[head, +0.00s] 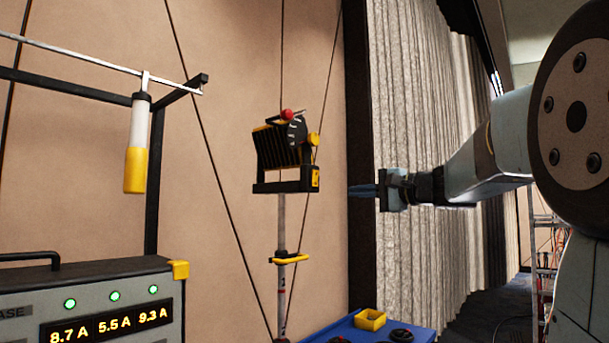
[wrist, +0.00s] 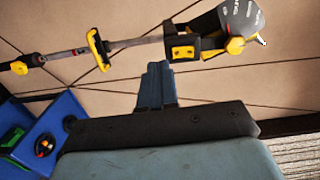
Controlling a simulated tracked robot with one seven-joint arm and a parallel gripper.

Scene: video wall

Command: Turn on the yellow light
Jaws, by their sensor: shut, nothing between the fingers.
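The yellow and black work light (head: 284,150) stands on a grey pole in the middle of the head view. A red ball-shaped part (head: 287,114) sits on its top, and a yellow knob (head: 314,139) is on its right side. The lamp's lit state cannot be told. The light also shows at the upper right of the wrist view (wrist: 205,45), turned sideways. My gripper (head: 352,191) is shut and empty, to the right of the light and slightly lower, apart from it. Its closed fingers also show in the wrist view (wrist: 156,66).
A power box (head: 90,300) with green lamps and current readouts stands at lower left. A white and yellow cylinder (head: 137,145) hangs from a rail. A grey curtain (head: 415,100) hangs behind my arm. Thin cables cross the wall.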

